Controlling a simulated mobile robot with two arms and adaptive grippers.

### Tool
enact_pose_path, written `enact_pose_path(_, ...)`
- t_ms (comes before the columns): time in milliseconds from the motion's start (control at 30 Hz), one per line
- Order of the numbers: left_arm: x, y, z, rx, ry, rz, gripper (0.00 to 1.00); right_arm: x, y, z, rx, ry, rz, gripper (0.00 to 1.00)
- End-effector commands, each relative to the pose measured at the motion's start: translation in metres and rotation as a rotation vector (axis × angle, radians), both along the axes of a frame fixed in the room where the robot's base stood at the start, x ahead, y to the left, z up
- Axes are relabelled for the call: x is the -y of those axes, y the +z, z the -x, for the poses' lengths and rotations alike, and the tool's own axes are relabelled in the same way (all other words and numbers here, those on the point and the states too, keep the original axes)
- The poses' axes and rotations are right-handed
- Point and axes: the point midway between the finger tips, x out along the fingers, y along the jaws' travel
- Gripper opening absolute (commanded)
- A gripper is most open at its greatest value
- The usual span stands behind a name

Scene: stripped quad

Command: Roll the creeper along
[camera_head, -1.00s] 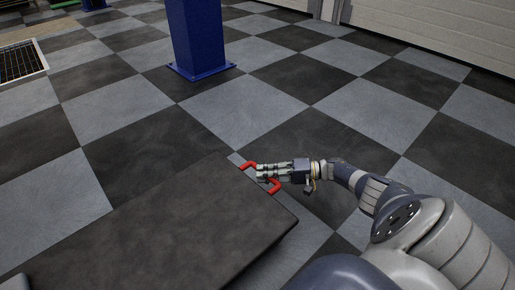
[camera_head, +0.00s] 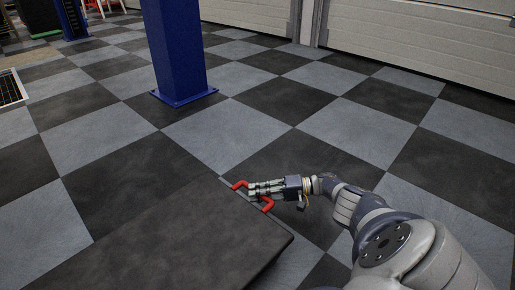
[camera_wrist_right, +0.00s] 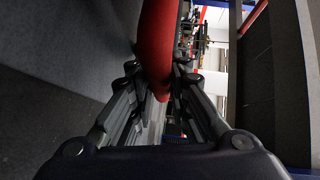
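The creeper (camera_head: 165,245) is a flat dark padded board, low over the floor at the bottom of the head view. A red handle (camera_head: 267,206) is on its far right end. My right gripper (camera_head: 250,189) is at this handle, with its arm coming in from the right. In the right wrist view the red handle (camera_wrist_right: 155,45) runs between the two fingers (camera_wrist_right: 157,85), which look closed around it. The creeper's wheels are hidden. My left gripper is not in view.
A blue pillar (camera_head: 177,50) with a wide base plate stands on the checkered floor beyond the creeper. A pale panelled wall (camera_head: 430,45) runs along the back right. A floor grate (camera_head: 10,88) lies at the left edge. The floor between is clear.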

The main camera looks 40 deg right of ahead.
Motion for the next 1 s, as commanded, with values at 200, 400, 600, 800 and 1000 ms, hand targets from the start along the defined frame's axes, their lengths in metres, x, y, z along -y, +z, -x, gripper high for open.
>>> enact_pose_path(200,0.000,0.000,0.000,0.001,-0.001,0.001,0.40,0.000,0.000,0.000,-0.001,0.000,0.000,0.36)
enact_pose_path(400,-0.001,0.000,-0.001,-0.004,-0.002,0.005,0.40,0.000,0.000,0.000,0.000,0.000,0.000,0.36)
enact_pose_path(600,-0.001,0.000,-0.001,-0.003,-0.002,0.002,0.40,0.001,0.004,0.000,0.002,-0.001,0.002,0.36)
enact_pose_path(800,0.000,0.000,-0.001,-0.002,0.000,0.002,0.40,0.002,0.015,0.001,0.002,0.000,0.004,0.36)
enact_pose_path(1000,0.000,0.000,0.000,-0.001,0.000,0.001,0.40,0.001,0.034,0.001,0.004,0.003,0.001,0.36)
